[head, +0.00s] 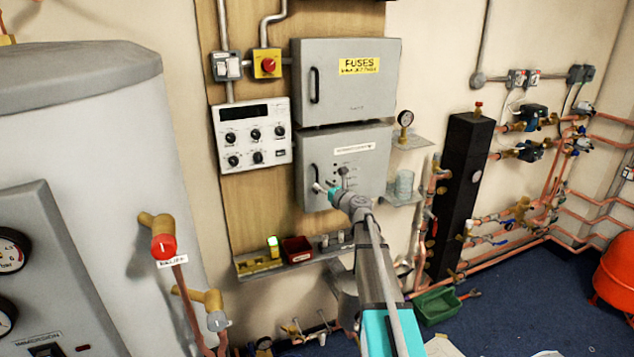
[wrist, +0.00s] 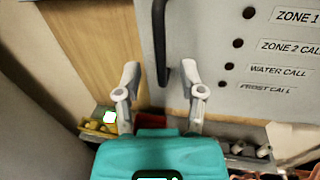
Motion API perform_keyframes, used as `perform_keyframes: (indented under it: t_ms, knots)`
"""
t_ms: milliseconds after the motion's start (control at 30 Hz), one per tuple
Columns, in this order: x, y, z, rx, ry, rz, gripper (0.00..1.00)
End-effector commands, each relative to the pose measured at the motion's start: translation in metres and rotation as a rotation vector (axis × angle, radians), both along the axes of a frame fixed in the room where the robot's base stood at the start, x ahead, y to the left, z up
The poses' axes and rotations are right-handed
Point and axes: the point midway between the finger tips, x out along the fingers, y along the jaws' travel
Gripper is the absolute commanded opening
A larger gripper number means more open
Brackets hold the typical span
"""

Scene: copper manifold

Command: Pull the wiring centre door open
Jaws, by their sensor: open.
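The wiring centre (head: 370,150) is the lower grey box on the wooden board in the head view. Its door (wrist: 215,40) looks shut, with indicator dots and labels such as "ZONE 1" and "WATER CALL". A dark vertical bar handle (head: 314,174) is at the door's left side; it also shows in the wrist view (wrist: 160,35). My gripper (wrist: 160,78) is open at the handle's lower part. The handle's lower end appears between the two fingers, with gaps on both sides. I cannot tell whether the fingers reach around it in depth.
A grey "FUSES" box (head: 350,88) is directly above, and a control panel (head: 252,136) is to the left. Below, a narrow shelf (head: 320,256) carries a red bin (head: 296,250) and a yellow holder (head: 258,265). A small shelf (head: 403,197) with a glass is at right.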

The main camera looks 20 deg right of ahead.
Motion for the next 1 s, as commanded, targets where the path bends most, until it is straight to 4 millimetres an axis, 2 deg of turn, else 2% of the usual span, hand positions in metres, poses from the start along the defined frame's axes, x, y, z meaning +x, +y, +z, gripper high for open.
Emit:
perform_keyframes:
  t_ms: [33, 100, 300, 767, 1000]
  knots:
    - [0.011, 0.001, 0.0, 0.0, 0.0, 0.0, 0.51]
    - [0.019, 0.004, 0.0, 0.0, 0.0, 0.0, 0.51]
    - [0.036, 0.009, 0.0, 0.0, 0.0, 0.0, 0.51]
    - [0.042, 0.011, 0.0, 0.0, 0.0, -0.001, 0.51]
    - [0.042, 0.011, 0.0, 0.0, 0.0, -0.001, 0.08]
